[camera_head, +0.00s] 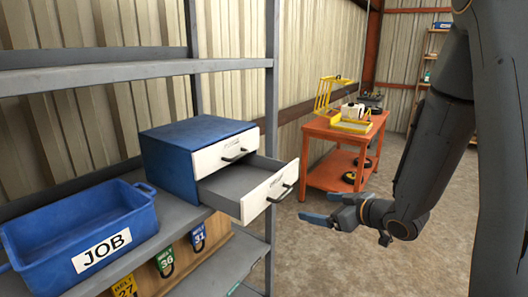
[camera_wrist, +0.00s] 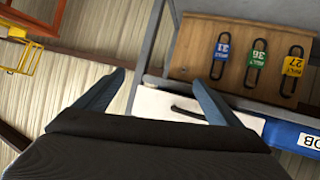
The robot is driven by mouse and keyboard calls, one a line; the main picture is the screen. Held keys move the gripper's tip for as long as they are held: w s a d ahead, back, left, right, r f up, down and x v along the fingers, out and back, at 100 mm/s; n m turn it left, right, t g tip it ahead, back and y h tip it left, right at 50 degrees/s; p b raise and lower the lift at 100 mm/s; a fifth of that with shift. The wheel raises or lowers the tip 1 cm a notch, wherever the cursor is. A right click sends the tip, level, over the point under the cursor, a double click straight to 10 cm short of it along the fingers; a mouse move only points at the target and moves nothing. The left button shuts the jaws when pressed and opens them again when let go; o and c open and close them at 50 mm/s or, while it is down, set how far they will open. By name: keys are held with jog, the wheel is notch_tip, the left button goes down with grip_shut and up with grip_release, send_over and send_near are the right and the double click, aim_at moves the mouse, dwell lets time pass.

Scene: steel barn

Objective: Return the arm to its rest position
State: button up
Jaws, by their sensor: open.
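My gripper (camera_head: 322,208) is at the right of the pulled-out drawer in the head view, apart from it and in free air. Its two blue fingers are spread with nothing between them; the open gripper also shows in the wrist view (camera_wrist: 158,92). My dark arm hangs down along the right side of the head view. The small blue cabinet (camera_head: 190,143) stands on the grey shelf. Its lower drawer (camera_head: 268,191) is pulled out and looks empty, though part of its inside is hidden. Its upper drawer (camera_head: 225,152) is shut.
A blue JOB bin (camera_head: 80,235) stands left of the cabinet on the grey shelf (camera_head: 178,222). Below, a wooden board (camera_wrist: 238,55) holds numbered belt tags. An orange cart (camera_head: 340,140) with yellow items stands behind. The concrete floor at centre right is clear.

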jog(key=s+d+f+m+g+h, duration=0.2)
jog(key=s+d+m+g+h, duration=0.25)
jog(key=s+h, duration=0.2)
jog(key=s+a+m+g, duration=0.1)
jog(key=s+a+g, duration=0.1)
jog(key=s, duration=0.6)
jog(key=s+a+m+g, duration=0.2)
jog(key=s+g, duration=0.1)
jog(key=s, duration=0.5)
jog(key=shift+s+a, duration=0.15)
